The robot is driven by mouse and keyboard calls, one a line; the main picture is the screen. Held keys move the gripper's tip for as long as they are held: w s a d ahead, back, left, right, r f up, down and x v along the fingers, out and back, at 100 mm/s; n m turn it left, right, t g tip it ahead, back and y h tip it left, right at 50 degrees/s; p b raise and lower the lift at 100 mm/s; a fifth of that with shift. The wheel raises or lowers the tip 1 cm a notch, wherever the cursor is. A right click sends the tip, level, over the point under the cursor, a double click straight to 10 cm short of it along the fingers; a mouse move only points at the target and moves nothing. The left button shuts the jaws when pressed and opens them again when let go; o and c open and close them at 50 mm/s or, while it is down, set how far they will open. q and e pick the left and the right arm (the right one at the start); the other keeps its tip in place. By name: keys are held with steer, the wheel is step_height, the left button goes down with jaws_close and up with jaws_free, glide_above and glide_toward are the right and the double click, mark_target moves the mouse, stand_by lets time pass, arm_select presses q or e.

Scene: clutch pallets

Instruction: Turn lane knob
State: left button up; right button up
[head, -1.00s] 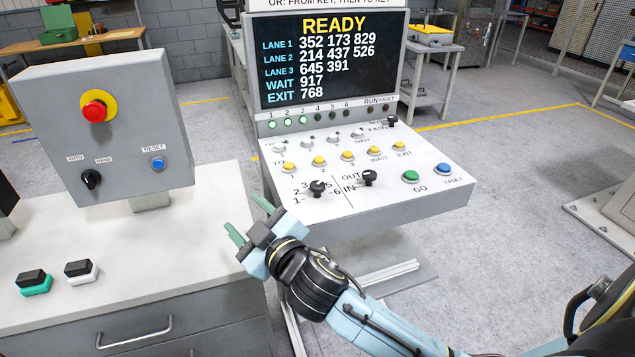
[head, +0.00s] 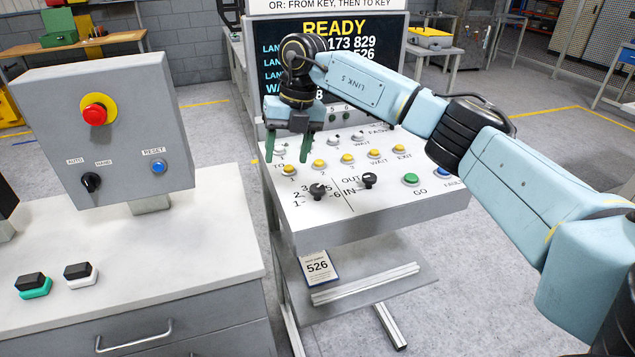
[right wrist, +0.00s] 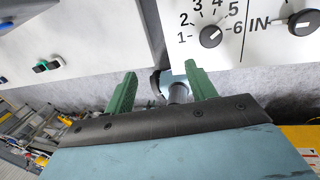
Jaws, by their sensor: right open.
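The lane knob (head: 317,191) is a small black knob on the white sloping panel, inside a ring of numbers 1 to 6. It also shows in the right wrist view (right wrist: 211,37), where its light mark seems to point toward the 5–6 side. My right gripper (head: 287,156) hangs fingers down over the panel's left part, up and left of the knob in the head view. Its green fingers are open and empty, also in the right wrist view (right wrist: 160,72), apart from the knob. My left gripper is out of view.
A black OUT/IN knob (head: 368,181) sits close right of the lane knob. Yellow buttons (head: 347,158), a green GO button (head: 410,180) and a blue button share the panel. My right arm covers part of the READY screen (head: 335,28). A grey control box (head: 130,130) stands left.

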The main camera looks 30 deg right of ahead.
steer(key=m+h, duration=0.2)
glide_toward(318, 187)
steer(key=shift+g, duration=0.4)
steer(key=f, duration=0.8)
steer(key=shift+w+a+f, duration=0.2)
steer(key=shift+w+f, duration=0.15)
steer(key=shift+n, duration=0.3)
steer(key=shift+c, duration=0.2)
steer(key=c, duration=1)
